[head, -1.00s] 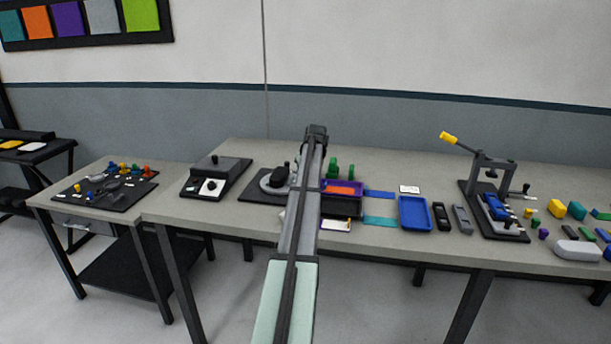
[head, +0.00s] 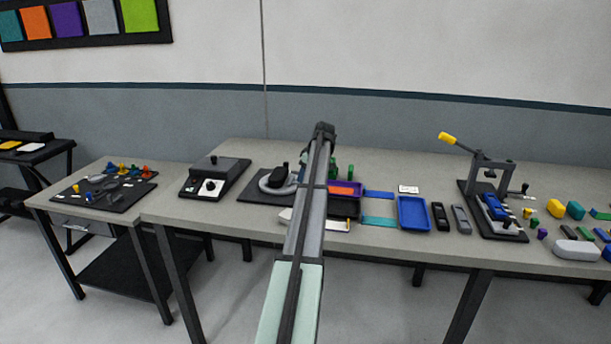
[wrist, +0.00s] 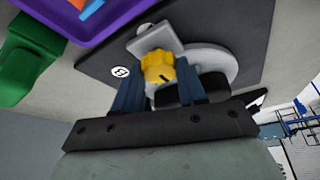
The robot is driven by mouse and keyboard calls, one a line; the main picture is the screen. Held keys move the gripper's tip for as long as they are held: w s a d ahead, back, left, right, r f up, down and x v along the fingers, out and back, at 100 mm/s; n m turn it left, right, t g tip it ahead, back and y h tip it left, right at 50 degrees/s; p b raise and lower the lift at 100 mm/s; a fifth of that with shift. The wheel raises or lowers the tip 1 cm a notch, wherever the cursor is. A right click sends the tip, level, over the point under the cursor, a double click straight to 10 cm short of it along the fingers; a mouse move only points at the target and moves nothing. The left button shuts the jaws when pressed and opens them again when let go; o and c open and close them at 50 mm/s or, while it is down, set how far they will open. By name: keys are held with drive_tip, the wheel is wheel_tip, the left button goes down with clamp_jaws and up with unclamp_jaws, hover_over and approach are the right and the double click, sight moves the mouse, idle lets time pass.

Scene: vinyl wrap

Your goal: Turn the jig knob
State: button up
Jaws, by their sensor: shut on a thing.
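The yellow jig knob (wrist: 158,66) has a ribbed edge and a dark mark on its face. It sits on a light grey bracket (wrist: 155,37) next to a round grey part of the jig (wrist: 212,62). In the wrist view my gripper (wrist: 157,78) has its two blue fingers on either side of the knob, shut on it. In the head view the jig's dark base board (head: 252,197) shows left of my arm, with a grey round part (head: 270,187) on it. My arm hides the knob and my fingertips there.
A purple tray with an orange piece (head: 341,189) lies right of my arm, with green pieces (head: 350,171) behind it. A blue tray (head: 413,213) and a lever press (head: 492,190) stand further right. A black device with a dial (head: 216,180) stands left.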

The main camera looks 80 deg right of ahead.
idle(0.3)
drive_tip(key=o, duration=1.1)
drive_tip(key=shift+c, duration=0.2)
drive_tip(key=shift+r, duration=0.1)
drive_tip(key=v, duration=1.3)
drive_tip(key=shift+r, duration=0.3)
drive_tip(key=shift+s, duration=0.15)
